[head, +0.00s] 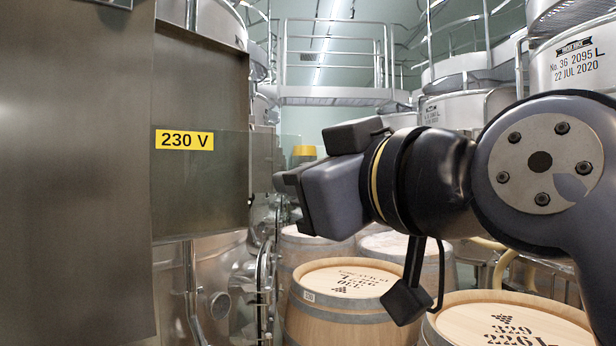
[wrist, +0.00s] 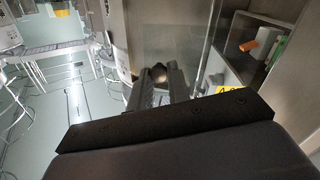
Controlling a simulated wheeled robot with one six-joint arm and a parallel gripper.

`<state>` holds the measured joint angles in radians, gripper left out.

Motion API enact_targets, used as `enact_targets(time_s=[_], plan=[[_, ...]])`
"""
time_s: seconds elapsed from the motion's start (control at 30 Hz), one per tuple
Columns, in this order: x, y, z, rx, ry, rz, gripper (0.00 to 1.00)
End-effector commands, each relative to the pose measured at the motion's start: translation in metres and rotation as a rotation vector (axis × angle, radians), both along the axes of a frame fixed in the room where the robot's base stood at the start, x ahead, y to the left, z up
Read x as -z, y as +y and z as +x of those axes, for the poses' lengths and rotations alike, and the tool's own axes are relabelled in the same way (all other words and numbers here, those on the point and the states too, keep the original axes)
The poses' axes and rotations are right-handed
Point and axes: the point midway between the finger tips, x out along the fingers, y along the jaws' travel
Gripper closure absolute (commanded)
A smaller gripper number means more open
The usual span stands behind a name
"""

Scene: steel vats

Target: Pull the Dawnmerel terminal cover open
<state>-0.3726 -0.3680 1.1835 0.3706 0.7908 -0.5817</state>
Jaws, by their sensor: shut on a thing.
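The terminal cover is a clear pane (head: 265,155) at the grey steel cabinet, in the middle left of the head view. In the wrist view the clear pane (wrist: 178,42) stands out from the cabinet, with an open-sided compartment (wrist: 262,48) showing to its right. My gripper (head: 283,183) is at the pane's outer end. In the wrist view my gripper (wrist: 159,76) is shut on a small rounded knob at the pane, mostly hidden between the fingers. No Dawnmerel name is readable.
A yellow 230 V label (head: 184,140) shows at the cabinet (head: 75,180). An orange part (wrist: 249,45) and a green part (wrist: 277,48) sit in the compartment. Wooden barrels (head: 345,283) stand below my arm. Steel vats (head: 575,62) stand at right, and a railed walkway (head: 335,92) behind.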

Motion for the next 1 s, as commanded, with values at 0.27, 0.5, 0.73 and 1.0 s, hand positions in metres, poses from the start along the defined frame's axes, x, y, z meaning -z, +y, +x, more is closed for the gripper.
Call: enact_targets(time_s=[0.27,0.5,0.73,1.0], plan=[[-0.0008,0.0000,-0.0001,0.000,-0.002,0.001,0.81],[-0.0004,0.0000,0.0000,0.000,-0.001,0.001,0.62],[-0.0002,0.0000,0.0001,0.000,-0.001,0.001,0.60],[-0.0001,-0.0001,-0.0004,0.002,0.000,0.000,0.60]])
